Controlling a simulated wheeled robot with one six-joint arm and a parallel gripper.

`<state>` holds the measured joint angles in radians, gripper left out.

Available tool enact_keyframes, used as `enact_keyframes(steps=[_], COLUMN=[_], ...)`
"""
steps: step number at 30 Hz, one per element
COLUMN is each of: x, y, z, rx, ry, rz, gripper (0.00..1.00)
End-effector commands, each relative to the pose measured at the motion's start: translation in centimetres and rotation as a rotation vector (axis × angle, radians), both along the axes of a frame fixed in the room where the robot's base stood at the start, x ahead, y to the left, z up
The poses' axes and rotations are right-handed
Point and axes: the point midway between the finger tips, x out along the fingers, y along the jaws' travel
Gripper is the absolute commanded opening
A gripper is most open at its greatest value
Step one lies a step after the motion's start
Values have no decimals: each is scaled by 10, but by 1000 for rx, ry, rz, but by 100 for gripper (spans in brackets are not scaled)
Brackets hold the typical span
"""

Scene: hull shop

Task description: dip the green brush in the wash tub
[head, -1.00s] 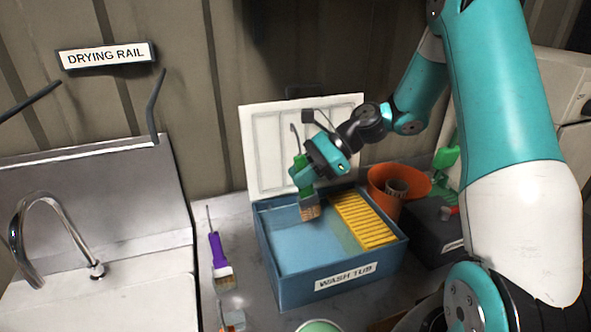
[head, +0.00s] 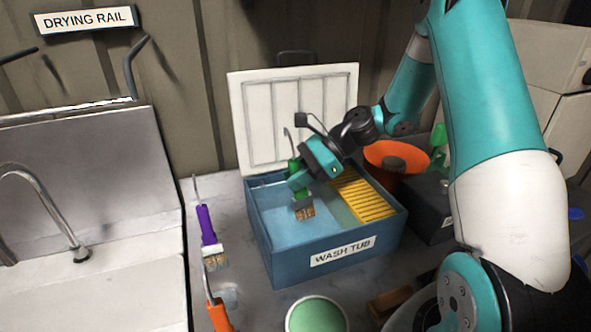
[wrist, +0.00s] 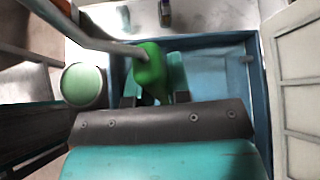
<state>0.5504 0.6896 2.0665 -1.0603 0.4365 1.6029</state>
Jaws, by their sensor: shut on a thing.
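The green brush (head: 297,168) is upright in my gripper (head: 299,181), its hook at the top and its bristles at the bottom. My gripper is shut on its handle, which also shows in the wrist view (wrist: 150,68). The blue wash tub (head: 290,276) stands open on the counter, its white lid (head: 290,110) raised behind it. The bristles hang inside the tub's outline, over the pale blue left part, left of the yellow ribbed grid (head: 365,200). I cannot tell whether they touch the liquid.
A purple brush (head: 207,225) and an orange-handled brush (head: 217,312) lie left of the tub. A green-topped round can (head: 316,314) stands in front. An orange bucket (head: 395,165) and a dark box stand right. A sink with a tap (head: 45,195) is at the left.

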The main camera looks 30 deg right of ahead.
Motion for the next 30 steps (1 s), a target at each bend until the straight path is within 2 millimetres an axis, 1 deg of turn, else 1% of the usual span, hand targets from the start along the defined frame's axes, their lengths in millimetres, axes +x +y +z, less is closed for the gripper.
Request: enact_keyframes(steps=[1,6,13,19,30], x=[0,0,0,0,0], y=[0,0,0,0,0], z=[-8,-26,-44,-51,-51], rx=[1,1,1,0,0], ry=[1,3,1,-1,-1], rz=[0,1,0,1,1], gripper=[0,0,0,0,0])
